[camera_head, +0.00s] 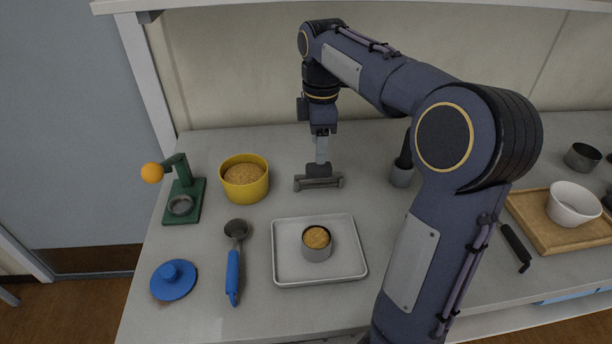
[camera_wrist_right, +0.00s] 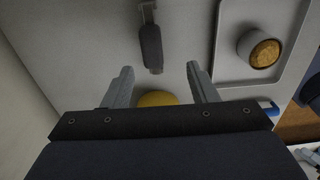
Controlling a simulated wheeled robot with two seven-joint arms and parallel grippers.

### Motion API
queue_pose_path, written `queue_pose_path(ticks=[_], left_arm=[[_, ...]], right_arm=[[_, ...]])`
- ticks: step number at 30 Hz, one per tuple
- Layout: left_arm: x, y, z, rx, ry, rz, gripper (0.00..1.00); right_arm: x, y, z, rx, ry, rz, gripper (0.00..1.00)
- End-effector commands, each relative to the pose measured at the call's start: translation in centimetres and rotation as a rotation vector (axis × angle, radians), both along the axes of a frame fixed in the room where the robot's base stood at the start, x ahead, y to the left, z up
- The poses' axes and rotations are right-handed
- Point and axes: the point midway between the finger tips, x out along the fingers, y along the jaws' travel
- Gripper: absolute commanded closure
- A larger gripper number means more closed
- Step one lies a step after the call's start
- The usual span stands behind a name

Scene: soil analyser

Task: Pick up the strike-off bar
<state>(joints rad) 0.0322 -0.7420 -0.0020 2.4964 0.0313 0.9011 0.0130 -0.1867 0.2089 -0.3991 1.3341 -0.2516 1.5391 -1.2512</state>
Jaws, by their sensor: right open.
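In the right wrist view the dark handle of the bar (camera_wrist_right: 151,47) shows ahead of the two spread fingers (camera_wrist_right: 158,75), roughly centred on the gap, with metal ends showing. The right gripper is open and empty. My left gripper is not in view.
A yellow bowl (camera_head: 253,189) stands left of the bar. A tray (camera_head: 283,279) with a filled metal cup (camera_head: 317,251) is nearer. A green stand (camera_head: 186,195), a blue-handled scoop (camera_head: 233,268) and a blue lid (camera_head: 173,285) are at left. A dark-handled tool (camera_head: 402,177) stands to the right.

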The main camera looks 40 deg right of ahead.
Motion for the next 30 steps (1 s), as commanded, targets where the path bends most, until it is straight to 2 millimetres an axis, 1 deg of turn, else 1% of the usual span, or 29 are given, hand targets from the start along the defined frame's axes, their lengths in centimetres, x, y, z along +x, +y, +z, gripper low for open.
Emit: queue_pose_path(ticks=[1, 8, 15, 18, 21, 26, 27, 30], left_arm=[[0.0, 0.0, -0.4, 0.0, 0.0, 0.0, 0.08], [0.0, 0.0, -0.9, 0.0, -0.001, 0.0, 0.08], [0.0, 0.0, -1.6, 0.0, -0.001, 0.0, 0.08], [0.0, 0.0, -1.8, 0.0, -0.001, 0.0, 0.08], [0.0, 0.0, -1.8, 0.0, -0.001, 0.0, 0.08], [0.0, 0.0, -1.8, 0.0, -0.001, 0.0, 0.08], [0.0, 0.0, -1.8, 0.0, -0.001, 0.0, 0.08], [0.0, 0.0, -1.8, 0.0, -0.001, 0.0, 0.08]], right_arm=[[0.3, -0.1, -0.5, -0.009, 0.007, 0.014, 0.47], [0.4, -0.3, -2.9, -0.011, 0.011, 0.022, 0.47], [0.8, -0.8, -6.4, -0.009, 0.01, 0.021, 0.47], [0.8, -0.8, -7.4, -0.009, 0.008, 0.021, 0.47], [0.8, -0.8, -7.7, -0.009, 0.007, 0.021, 0.47], [0.8, -0.8, -7.7, -0.009, 0.006, 0.021, 0.47], [0.8, -0.8, -7.7, -0.009, 0.006, 0.02, 0.49], [0.8, -0.8, -7.7, -0.009, 0.006, 0.021, 0.62]])
